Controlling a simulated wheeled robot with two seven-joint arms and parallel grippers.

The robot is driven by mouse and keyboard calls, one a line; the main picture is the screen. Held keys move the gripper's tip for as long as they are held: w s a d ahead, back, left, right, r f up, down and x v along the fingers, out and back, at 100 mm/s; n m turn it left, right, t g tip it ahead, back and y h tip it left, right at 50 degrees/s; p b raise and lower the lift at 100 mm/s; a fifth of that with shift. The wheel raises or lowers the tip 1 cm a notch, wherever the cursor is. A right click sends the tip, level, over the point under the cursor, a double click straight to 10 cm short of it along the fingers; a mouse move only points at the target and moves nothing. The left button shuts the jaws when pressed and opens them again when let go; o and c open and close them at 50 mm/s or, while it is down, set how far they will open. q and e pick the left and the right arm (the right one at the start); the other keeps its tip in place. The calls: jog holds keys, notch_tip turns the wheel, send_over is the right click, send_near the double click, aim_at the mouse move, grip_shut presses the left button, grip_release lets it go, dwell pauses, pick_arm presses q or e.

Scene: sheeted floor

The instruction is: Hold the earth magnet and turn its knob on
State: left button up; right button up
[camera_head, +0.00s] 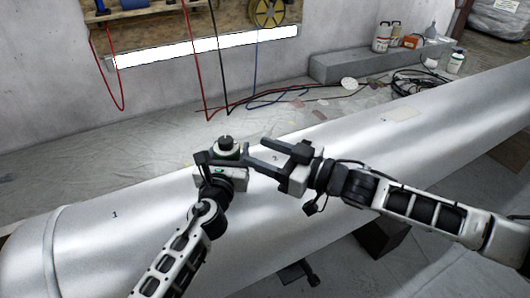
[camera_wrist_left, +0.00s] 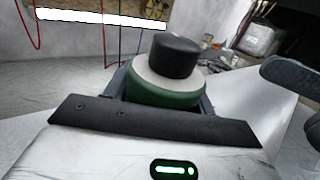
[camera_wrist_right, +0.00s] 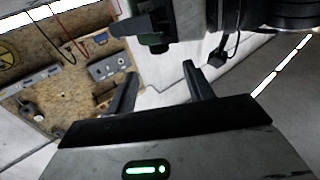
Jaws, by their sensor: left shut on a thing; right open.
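The earth magnet (camera_head: 229,154) has a green body, a pale top and a black knob (camera_head: 226,141). My left gripper (camera_wrist_left: 160,100) is shut on the green body, with a finger on each side, and the knob stands up clear above the fingers. The magnet is over the big white pipe (camera_head: 115,240); whether it touches the pipe is hidden. My right gripper (camera_head: 254,151) is open and empty just right of the magnet, fingers pointing towards it. In the right wrist view its fingers (camera_wrist_right: 160,85) are spread, and dark parts of the left gripper and magnet show above them.
The pipe runs across the scene, marked 1 and 2. A wooden board (camera_head: 170,30) with hanging cables is on the wall.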

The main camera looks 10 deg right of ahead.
jog(key=w+a+r+n+g+y, duration=0.1)
jog(key=a+r+n+g, duration=0.1)
jog(key=n, duration=0.2)
jog(key=w+a+r+n+g+y, duration=0.1)
jog(key=a+r+n+g+y, duration=0.1)
jog(key=n, duration=0.3)
jog(key=w+a+r+n+g+y, duration=0.1)
jog(key=a+r+n+g, duration=0.1)
jog(key=a+r+n, duration=0.1)
jog(key=shift+w+a+n, duration=0.15)
jog(key=shift+a+n, duration=0.55)
jog(key=shift+n, duration=0.3)
jog(key=a+n+g+h, duration=0.2)
jog(key=a+n+g, duration=0.4)
jog(key=n, duration=0.4)
notch_tip(320, 180, up, 6)
jog(key=n+t+h, duration=0.1)
jog(key=n+h, duration=0.7)
jog(key=h, duration=0.8)
send_over(225, 138)
notch_tip(225, 138, down, 12)
jog(key=shift+r, duration=0.2)
jog(key=c, duration=1)
